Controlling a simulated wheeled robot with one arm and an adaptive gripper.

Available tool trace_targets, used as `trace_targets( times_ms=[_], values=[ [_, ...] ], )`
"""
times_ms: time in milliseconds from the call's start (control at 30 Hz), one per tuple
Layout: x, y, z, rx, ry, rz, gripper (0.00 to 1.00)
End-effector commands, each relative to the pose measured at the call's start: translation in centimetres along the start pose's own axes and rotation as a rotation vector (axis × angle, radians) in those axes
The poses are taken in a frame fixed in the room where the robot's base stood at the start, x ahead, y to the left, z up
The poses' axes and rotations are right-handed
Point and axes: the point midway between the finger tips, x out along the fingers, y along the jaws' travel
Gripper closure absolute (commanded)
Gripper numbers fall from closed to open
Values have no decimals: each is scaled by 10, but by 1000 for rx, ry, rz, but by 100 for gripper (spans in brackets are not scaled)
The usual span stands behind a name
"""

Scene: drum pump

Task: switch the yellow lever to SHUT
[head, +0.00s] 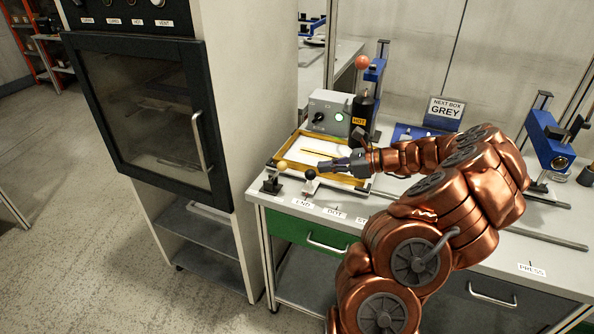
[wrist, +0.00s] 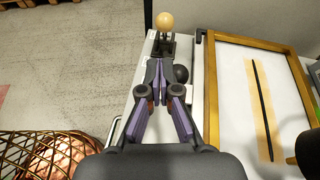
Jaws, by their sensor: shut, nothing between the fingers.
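The yellow lever is a small lever with a pale yellow ball knob (head: 281,166) on a dark base at the left front corner of the bench. In the wrist view its knob (wrist: 165,20) shows at the top, just beyond my fingertips. My gripper (head: 322,167) is shut and empty, its fingers pointing left toward the lever. In the wrist view the closed fingertips (wrist: 159,66) appear just short of the lever's base. I cannot tell whether they touch it. No SHUT mark is readable.
A black ball knob (head: 310,174) stands right of the yellow lever, close beside my fingers in the wrist view (wrist: 181,73). A wood-framed tray (head: 283,151) lies behind. A tall cabinet (head: 245,90) is left.

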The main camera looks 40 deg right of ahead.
Motion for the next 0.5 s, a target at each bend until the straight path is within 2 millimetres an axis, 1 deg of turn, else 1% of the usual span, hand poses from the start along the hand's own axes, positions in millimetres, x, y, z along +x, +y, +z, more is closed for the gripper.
trace_targets(
  times_ms=[33, 100, 400, 500],
  values=[
    [-4, -3, -4, 16, -2, -12, 100],
    [-6, -5, -7, 24, -3, -19, 100],
    [-6, -5, -6, 23, -3, -19, 100],
    [-2, -5, -6, 23, -3, -18, 100]
  ],
)
